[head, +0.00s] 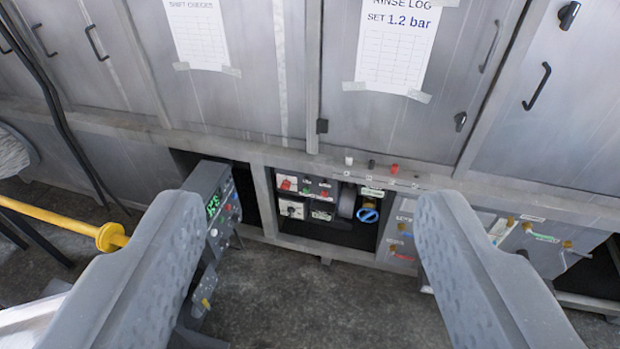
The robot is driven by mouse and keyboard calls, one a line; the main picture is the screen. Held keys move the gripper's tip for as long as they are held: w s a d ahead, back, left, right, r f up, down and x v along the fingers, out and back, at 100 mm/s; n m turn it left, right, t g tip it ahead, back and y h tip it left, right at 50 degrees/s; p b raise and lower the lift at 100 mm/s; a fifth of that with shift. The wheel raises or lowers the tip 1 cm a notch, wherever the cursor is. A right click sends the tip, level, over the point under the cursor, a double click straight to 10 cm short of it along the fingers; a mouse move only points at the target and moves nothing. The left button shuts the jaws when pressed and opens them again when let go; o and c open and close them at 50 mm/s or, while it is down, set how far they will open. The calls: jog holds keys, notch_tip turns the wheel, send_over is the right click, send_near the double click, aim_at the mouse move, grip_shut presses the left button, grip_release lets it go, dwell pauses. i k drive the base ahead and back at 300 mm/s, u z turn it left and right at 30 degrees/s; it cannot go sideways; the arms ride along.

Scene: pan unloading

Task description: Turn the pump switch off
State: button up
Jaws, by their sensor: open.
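A bank of switches (306,198) sits inside a recess low in the grey cabinet wall, with red and white parts and small labels too small to read. I cannot tell which of them is the pump switch, or its position. My gripper (312,208) is open and empty; its two grey fingers frame the recess from left and right, well in front of it. A blue round handle (368,215) is at the right of the recess.
A control box (208,208) with a green display juts out left of the recess. White, black and red knobs (394,168) line the ledge above. A valve panel (540,240) is at right. A yellow bar (60,222) crosses the left. The floor (300,290) in front is clear.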

aim_at(285, 185)
jog(key=z, duration=0.4)
jog(key=k, duration=1.1)
jog(key=z, duration=0.7)
jog(key=i, duration=1.3)
jog(key=u, duration=0.5)
jog(key=i, duration=1.15)
jog(key=u, duration=1.25)
jog(key=i, duration=0.75)
jog(key=u, duration=0.6)
